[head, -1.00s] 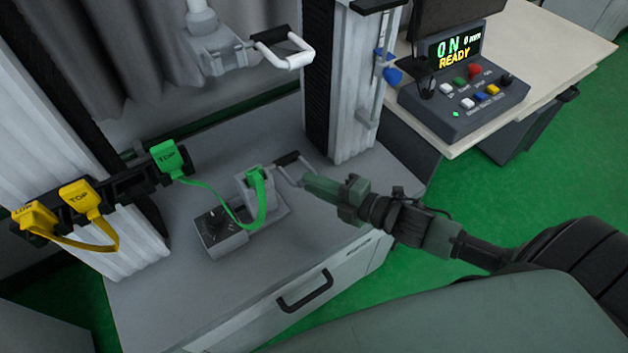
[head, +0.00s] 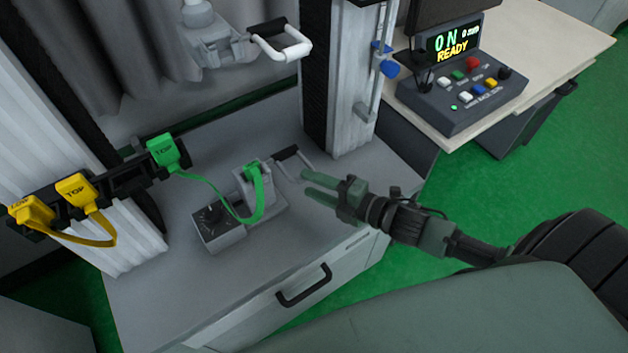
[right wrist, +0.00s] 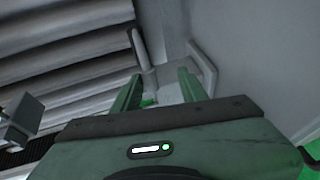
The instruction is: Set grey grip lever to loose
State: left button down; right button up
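The lower grip (head: 254,190) stands on the grey cabinet top. Its grey lever (head: 304,166), a bent loop with a dark bar, sticks out to the right. A second, upper grip (head: 208,48) has a whiter lever (head: 298,52) with a dark bar. My right gripper (head: 304,184) is open and empty, its two green fingers just right of and below the grey lever's end, seemingly apart from it. In the right wrist view the spread fingers (right wrist: 158,88) point towards a pale bent bar (right wrist: 206,68), which seems to be the lever. My left gripper is not in view.
A green strap (head: 222,205) runs from a green TOP tag (head: 163,150) to the lower grip. A dial box (head: 215,228) stands beside that grip. Yellow tags (head: 77,190) hang at left. A control box (head: 465,95) reading READY is on the table at right.

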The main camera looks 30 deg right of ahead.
jog(key=shift+w, duration=0.15)
dwell(0.6)
jog(key=v, duration=0.8)
jog(key=shift+a, duration=0.1)
dwell(0.4)
